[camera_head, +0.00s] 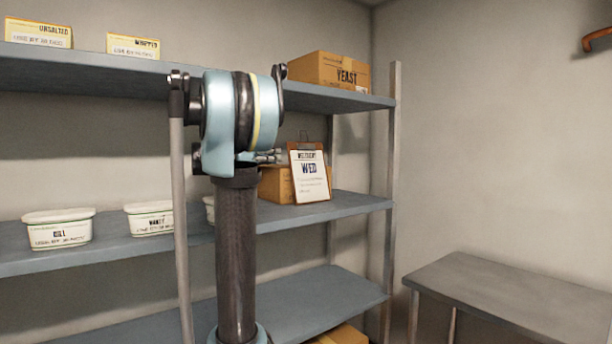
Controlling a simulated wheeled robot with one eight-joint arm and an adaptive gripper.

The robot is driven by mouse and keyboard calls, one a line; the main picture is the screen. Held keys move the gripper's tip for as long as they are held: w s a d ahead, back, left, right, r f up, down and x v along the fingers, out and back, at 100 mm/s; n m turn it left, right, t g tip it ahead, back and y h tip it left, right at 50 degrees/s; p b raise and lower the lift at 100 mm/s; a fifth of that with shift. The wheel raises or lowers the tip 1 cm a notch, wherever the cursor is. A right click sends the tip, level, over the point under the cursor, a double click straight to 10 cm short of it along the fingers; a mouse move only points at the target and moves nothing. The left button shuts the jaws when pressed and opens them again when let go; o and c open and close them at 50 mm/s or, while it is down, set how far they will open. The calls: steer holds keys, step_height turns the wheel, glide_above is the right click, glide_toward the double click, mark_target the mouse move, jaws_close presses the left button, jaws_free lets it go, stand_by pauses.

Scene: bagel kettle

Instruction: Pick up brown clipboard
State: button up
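The brown clipboard (309,174) stands upright on the middle shelf, in front of a cardboard box. A white sheet marked "WED" covers most of its face, and a clip shows at its top edge. My gripper (277,156) shows only in part, just left of the clipboard's upper left edge. Most of it is hidden behind my own blue and black arm joint. Whether it touches the clipboard, and whether its fingers are open or shut, I cannot tell.
The cardboard box (275,184) sits behind the clipboard on the middle shelf (345,205). The upper shelf (340,98) runs above and holds a yeast box (330,70). White tubs (58,229) stand at left. A metal post (391,200) and a grey table (510,290) are at right.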

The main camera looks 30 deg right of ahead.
mark_target(303, 157)
steer(key=d, duration=1.4)
steer(key=shift+w+d, duration=0.1)
steer(key=shift+w, duration=0.25)
steer(key=shift+c, duration=0.3)
jaws_close()
